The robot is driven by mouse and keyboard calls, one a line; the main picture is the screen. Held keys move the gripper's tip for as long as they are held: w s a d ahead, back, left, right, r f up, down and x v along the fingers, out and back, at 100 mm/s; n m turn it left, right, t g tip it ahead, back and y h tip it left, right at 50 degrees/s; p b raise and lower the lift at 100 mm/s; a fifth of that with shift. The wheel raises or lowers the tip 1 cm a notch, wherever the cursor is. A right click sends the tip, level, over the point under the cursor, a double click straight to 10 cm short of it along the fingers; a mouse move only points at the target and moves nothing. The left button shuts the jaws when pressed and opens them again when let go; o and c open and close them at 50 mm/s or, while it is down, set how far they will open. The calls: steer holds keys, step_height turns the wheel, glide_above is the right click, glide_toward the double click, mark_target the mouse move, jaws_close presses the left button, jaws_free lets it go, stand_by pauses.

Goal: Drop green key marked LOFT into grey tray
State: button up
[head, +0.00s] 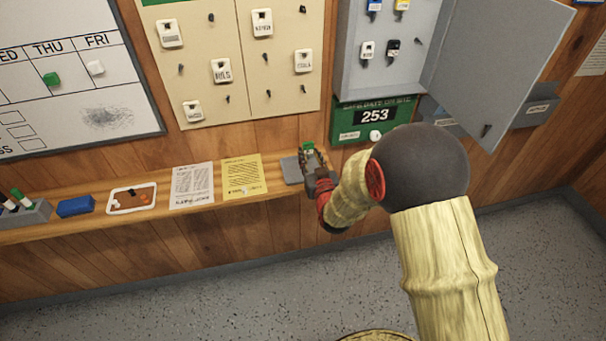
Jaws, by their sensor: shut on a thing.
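My gripper (314,160) is over the right part of the wooden shelf, in the middle of the head view. It is shut on the green key (309,147), whose green top shows between the fingers. Any marking on the key is too small to read. The grey tray (290,170) is on the shelf beside and behind my gripper, which hides its right part. I cannot tell how high the key is above the tray.
The shelf (110,224) also holds a yellow sheet (244,177), a white sheet (192,186), a small white tray (132,199), a blue block (76,207) and a marker holder (24,219). A grey key cabinet (392,75) has its door (505,55) open. A green 253 sign (374,118) hangs below.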

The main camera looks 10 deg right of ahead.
steer(key=shift+f, duration=0.35)
steer(key=o, duration=0.9)
steer(key=shift+o, duration=0.7)
steer(key=shift+s, duration=0.1)
steer(key=s+r, duration=0.1)
steer(key=s, duration=1)
steer(key=shift+s+r, duration=0.35)
steer(key=shift+r, duration=0.05)
